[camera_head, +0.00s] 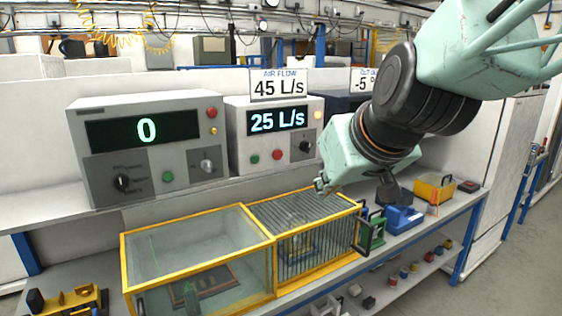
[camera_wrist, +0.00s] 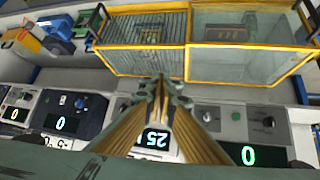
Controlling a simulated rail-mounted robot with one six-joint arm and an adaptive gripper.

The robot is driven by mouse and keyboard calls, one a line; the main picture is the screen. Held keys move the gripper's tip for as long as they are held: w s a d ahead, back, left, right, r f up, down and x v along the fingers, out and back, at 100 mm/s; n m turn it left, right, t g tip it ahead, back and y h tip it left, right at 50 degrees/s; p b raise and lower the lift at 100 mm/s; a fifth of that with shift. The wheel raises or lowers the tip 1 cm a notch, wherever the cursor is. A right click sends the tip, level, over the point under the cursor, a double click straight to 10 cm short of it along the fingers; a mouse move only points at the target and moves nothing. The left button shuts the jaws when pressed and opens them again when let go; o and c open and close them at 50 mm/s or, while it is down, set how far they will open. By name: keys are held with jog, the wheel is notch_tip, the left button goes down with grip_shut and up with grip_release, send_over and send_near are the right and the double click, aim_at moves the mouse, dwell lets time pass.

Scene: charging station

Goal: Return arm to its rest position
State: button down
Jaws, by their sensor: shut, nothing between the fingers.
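My arm (camera_head: 400,110) reaches in from the upper right in the head view. Its wrist end is in front of the right-hand part of the shelf, above the yellow-framed cage. My gripper (camera_wrist: 160,88) shows in the wrist view with its fingers together and nothing between them. It is clear of the cage and the display units. In the head view, the fingers are too small and partly hidden to make out well.
A display unit reading 0 (camera_head: 147,130) and one reading 25 L/s (camera_head: 277,121) stand on the shelf.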

jog(key=s+d+f+m+g, duration=0.1)
jog(key=s+d, duration=0.3)
jog(key=s, duration=0.6)
jog(key=s+d+f+m+g+h, duration=0.1)
jog(key=s+d+f+g, duration=0.1)
jog(key=s, duration=0.9)
jog(key=s+d+f+m+g+h, duration=0.1)
jog(key=s+d, duration=0.4)
jog(key=s, duration=0.5)
jog(key=shift+s+d+f+g, duration=0.3)
jog(key=shift+d+f+g, duration=0.1)
jog(key=shift+g, duration=0.1)
